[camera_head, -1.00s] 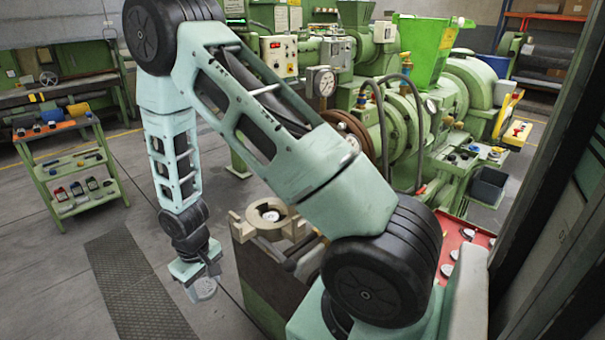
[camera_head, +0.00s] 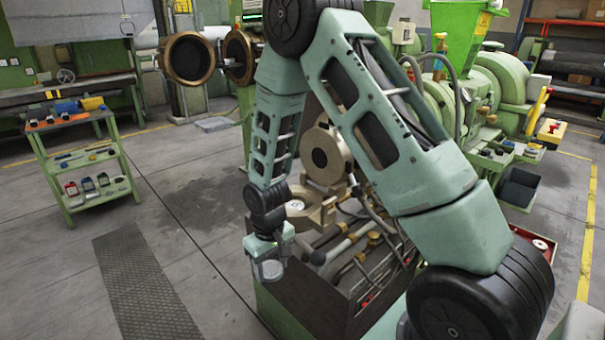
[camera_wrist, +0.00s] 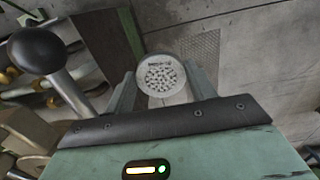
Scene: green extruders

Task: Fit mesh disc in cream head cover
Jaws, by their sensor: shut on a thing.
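My gripper (camera_head: 270,260) is shut on the mesh disc (camera_head: 271,270), a pale round plate with a grey perforated middle. In the wrist view the mesh disc (camera_wrist: 161,79) sits between the two fingers of my gripper (camera_wrist: 162,88), with open floor below it. The cream head cover (camera_head: 325,156) stands open in the head view, a tan ring with a dark round hole. A tan ring-shaped seat (camera_head: 301,213) with a pale centre lies below it, partly hidden behind my arm. The held disc is apart from both, to their lower left.
A dark bench (camera_head: 318,297) with rods and hoses is close to the right of my gripper. A black ball-ended lever (camera_wrist: 38,50) stands at left in the wrist view. A green tool cart (camera_head: 82,167) is far left; the floor between is clear.

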